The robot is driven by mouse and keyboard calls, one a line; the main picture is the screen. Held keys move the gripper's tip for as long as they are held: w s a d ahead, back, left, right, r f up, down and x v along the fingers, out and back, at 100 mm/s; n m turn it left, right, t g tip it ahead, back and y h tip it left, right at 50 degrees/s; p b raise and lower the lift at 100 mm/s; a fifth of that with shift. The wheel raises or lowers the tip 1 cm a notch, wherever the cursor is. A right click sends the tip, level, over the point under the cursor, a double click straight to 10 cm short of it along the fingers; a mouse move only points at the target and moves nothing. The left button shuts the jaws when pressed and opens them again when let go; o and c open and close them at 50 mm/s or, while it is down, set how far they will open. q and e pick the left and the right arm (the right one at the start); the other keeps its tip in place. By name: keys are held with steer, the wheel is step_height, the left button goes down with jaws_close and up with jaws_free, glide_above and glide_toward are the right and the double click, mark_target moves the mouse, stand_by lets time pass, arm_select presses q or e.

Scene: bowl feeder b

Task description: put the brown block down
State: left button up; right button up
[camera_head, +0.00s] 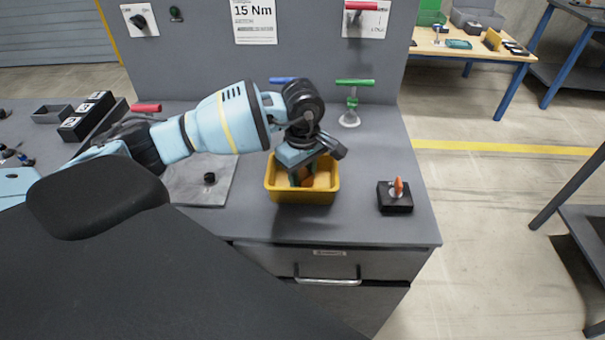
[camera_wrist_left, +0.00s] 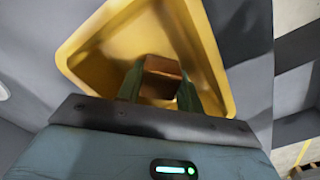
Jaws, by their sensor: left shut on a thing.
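The brown block (camera_wrist_left: 162,68) is between the two green fingers of my left gripper (camera_wrist_left: 159,88), which is shut on it. In the left wrist view the block is over the inside of the yellow bin (camera_wrist_left: 100,50). In the head view my left gripper (camera_head: 303,178) points down into the yellow bin (camera_head: 302,197), and the brown block (camera_head: 307,181) shows in part beside the fingers. I cannot tell whether the block touches the bin's floor. My right gripper does not show in either view.
A black box with an orange-topped part (camera_head: 395,204) stands right of the bin. A green-handled tool (camera_head: 352,100) stands behind it. The bench's front edge (camera_head: 330,244) is close, with a drawer below.

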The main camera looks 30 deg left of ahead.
mark_target(303, 174)
arm_select(q)
steer(key=o, duration=1.1)
steer(key=shift+f, duration=0.1)
steer(key=shift+o, duration=0.2)
step_height(303, 174, up, 12)
steer(key=shift+b, duration=0.3)
